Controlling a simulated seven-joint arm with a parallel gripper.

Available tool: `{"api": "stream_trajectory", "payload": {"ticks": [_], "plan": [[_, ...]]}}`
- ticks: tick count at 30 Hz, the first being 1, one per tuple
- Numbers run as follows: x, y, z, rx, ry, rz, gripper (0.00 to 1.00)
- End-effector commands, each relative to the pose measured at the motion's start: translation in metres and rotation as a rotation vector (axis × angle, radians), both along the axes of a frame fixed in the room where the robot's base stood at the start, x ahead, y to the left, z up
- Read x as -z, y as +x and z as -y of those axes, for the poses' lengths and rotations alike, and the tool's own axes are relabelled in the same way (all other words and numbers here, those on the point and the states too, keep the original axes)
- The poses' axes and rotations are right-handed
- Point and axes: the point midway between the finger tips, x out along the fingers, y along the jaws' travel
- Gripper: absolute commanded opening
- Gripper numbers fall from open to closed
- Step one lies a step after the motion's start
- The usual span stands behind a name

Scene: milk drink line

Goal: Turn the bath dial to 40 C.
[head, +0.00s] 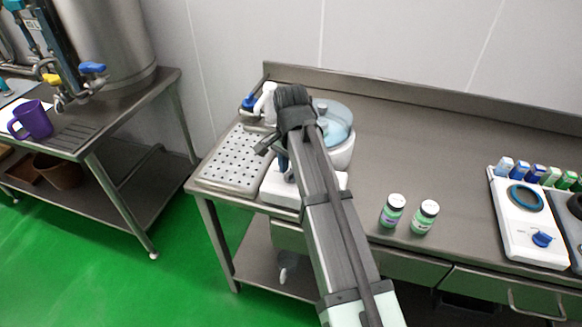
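My arm crosses the middle of the head view, and my gripper (266,146) is at its far end, over the left part of the steel bench. Its fingers are dark and mostly hidden by the wrist, so their opening does not show. Beyond the arm stands a round white vessel (342,155) with a bluish clear top, partly covered by the arm. A white base (278,190) sits below the gripper, with a small blue part (283,162) above it. No dial scale is readable there. A white unit (517,230) at the right has a round blue-ringed well and a blue knob (541,239); its setting is too small to read.
A perforated tray (232,165) lies left of the gripper, with a white bottle (267,100) behind. Two green-labelled jars (393,211) stand right of my arm. Several coloured small containers (537,173) line the right unit. The bench centre is clear. A purple mug (33,119) stands on another table.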

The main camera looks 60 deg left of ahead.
Motion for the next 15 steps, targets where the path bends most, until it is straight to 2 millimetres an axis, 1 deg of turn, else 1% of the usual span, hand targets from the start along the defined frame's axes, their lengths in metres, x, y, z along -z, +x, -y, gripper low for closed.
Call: {"api": "stream_trajectory", "payload": {"ticks": [5,8,11,15], "plan": [[-0.003,0.0,0.0,0.0,0.0,0.0,0.39],[-0.012,0.0,-0.001,0.0,0.001,0.0,0.39],[-0.025,0.0,-0.001,0.0,0.001,0.001,0.39],[-0.051,0.0,-0.001,0.0,0.002,0.0,0.39]]}}
